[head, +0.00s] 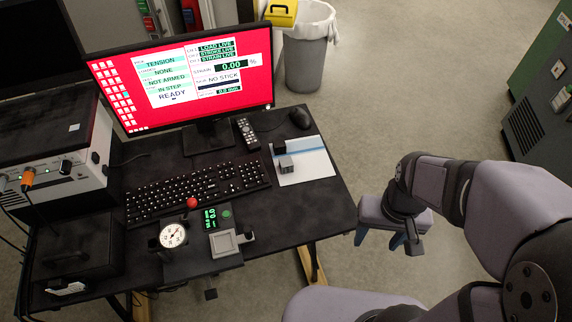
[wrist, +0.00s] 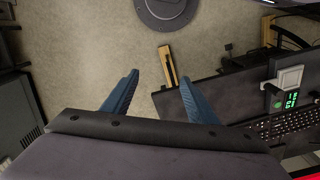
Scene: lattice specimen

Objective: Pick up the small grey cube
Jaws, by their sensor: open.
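The small grey cube (head: 286,164) sits on a white and pale blue sheet (head: 305,168) at the right of the black desk, in the head view. A dark block lies right behind it. My gripper (head: 379,239) hangs in the air off the desk's right side, to the right of and nearer than the cube, and holds nothing. Its blue fingers stand apart in the wrist view (wrist: 158,80), with floor and the desk's edge beyond them. The cube does not show in the wrist view.
A keyboard (head: 197,188), a monitor (head: 185,80), a remote (head: 248,133) and a mouse (head: 300,118) are on the desk. A dial gauge (head: 172,236) and a device with a green display (head: 210,218) stand at the front. Open floor lies right of the desk.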

